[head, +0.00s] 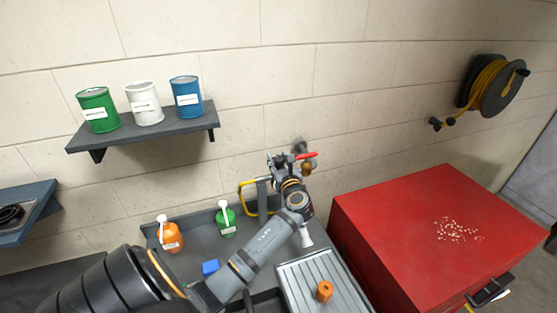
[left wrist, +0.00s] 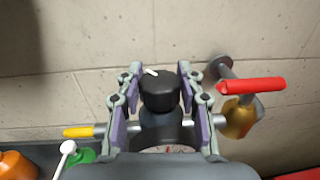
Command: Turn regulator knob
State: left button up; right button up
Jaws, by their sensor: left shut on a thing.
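The regulator knob (left wrist: 159,92) is black with a white mark on its top. It shows in the left wrist view between the two fingers of my left gripper (left wrist: 160,110), which is shut on it. Below the knob, a round gauge (left wrist: 165,150) is partly hidden. In the head view my left gripper (head: 285,168) is at the wall, and the knob is hidden there by the gripper and arm. A red valve lever (left wrist: 250,86) on a brass body (left wrist: 240,117) sits just right of the gripper. My right gripper is not in view.
A red cabinet (head: 400,210) stands at the right, below a hose reel (head: 495,88). A shelf (head: 145,132) with three cans is at the upper left. Orange (head: 170,236) and green (head: 226,220) bottles stand on the grey bench near my left arm.

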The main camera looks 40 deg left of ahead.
pick_arm(q)
jog(key=shift+c, duration=0.7)
